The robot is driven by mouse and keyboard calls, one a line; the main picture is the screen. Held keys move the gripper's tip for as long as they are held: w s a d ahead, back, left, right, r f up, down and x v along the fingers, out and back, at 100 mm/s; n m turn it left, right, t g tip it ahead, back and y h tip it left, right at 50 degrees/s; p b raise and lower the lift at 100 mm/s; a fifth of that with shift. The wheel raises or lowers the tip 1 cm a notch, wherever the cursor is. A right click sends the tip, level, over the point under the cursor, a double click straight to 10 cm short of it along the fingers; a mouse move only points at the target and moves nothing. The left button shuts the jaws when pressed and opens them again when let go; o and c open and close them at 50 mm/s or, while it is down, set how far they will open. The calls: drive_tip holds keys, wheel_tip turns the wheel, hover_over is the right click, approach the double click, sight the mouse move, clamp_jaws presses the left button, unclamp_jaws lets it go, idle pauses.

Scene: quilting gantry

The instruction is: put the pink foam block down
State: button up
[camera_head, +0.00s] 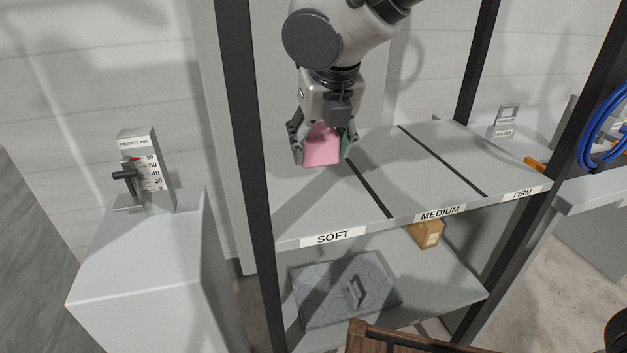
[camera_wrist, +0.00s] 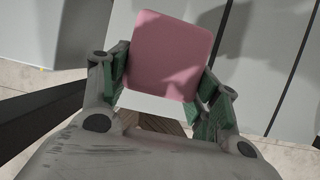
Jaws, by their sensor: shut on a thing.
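The pink foam block (camera_head: 322,148) is between the fingers of my gripper (camera_head: 323,155), over the SOFT section of the grey shelf (camera_head: 300,215). My gripper points down and is shut on the block. In the wrist view the pink foam block (camera_wrist: 168,55) sits between the two green-padded fingertips of my gripper (camera_wrist: 160,90). I cannot tell whether the block's underside touches the shelf. Black strips divide the shelf into SOFT, MEDIUM and FIRM sections, each with a front label; the MEDIUM (camera_head: 440,213) and FIRM (camera_head: 523,194) labels show to the right.
Dark posts (camera_head: 247,140) frame the shelf. A lower shelf holds a grey lidded box (camera_head: 325,300) and a small cardboard box (camera_head: 427,234). A height gauge (camera_head: 140,172) stands on a grey pedestal (camera_head: 150,260) at left. The MEDIUM and FIRM sections look empty, apart from an orange item (camera_head: 535,164) near FIRM.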

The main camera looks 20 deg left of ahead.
wheel_tip(320, 180, down, 8)
drive_tip(key=shift+f, duration=0.1)
drive_tip(key=shift+f, duration=0.1)
idle(0.3)
drive_tip(key=o, duration=0.7)
